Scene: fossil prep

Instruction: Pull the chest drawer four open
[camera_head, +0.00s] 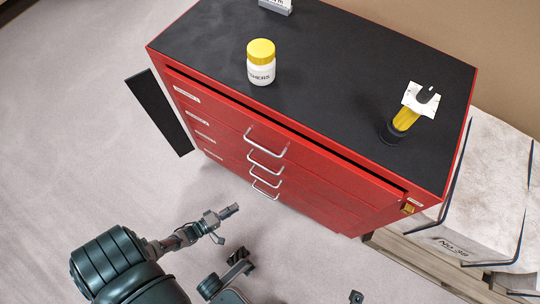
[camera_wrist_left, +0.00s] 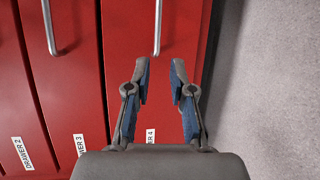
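The red chest (camera_head: 335,205) has a stack of drawers with silver bar handles. Drawer four is the lowest; its handle (camera_head: 264,190) shows below the others, and its front looks closed. My left gripper (camera_head: 228,224) is in front of the chest at the lower left. In the left wrist view my left gripper (camera_wrist_left: 162,80) is open and empty, its two blue-padded fingers apart. The drawer four handle (camera_wrist_left: 157,28) lies just ahead of the gap between the fingertips, not gripped.
On the black chest top stand a yellow-lidded white jar (camera_head: 261,66) and a dark cup with yellow contents (camera_head: 404,120). A pale block (camera_head: 485,190) on a wooden pallet (camera_head: 420,262) is at the right.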

